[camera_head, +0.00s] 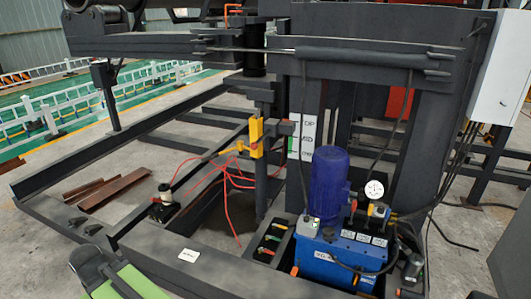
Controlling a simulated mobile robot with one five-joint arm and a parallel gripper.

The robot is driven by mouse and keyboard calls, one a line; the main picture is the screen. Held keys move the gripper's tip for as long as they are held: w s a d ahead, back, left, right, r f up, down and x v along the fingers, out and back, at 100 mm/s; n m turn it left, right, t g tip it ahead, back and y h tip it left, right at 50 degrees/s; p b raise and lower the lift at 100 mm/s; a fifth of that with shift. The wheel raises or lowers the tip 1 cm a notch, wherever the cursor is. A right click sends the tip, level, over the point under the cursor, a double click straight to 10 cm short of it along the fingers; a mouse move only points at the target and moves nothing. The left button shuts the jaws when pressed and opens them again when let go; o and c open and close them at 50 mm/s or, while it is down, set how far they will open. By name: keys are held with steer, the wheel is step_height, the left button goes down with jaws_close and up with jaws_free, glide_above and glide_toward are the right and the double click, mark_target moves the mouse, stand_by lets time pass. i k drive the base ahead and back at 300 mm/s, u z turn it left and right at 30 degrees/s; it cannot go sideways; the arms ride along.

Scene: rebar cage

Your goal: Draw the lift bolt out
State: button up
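I cannot tell for certain which part is the lift bolt. A thin bright rod (268,50) lies level across the upper part of the dark steel machine frame (375,72). A red handle-like piece (234,12) stands above it, at the top of a dark vertical post. A yellow bracket (256,138) sits lower on the post, with red hoses or wires around it. Green and black parts at the bottom left look like my own arm or body. No gripper fingers show, and nothing is seen touching the machine.
A blue hydraulic unit (345,255) with a blue motor (328,185) and a gauge (374,190) stands in front. A white cabinet (496,70) is at the right. Low dark beams (60,228) and rusty bars (115,190) lie at the left. White railings (60,115) stand behind.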

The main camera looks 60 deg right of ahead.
mark_target(254, 145)
steer(key=z, duration=0.95)
steer(key=i, duration=0.7)
steer(key=u, duration=0.25)
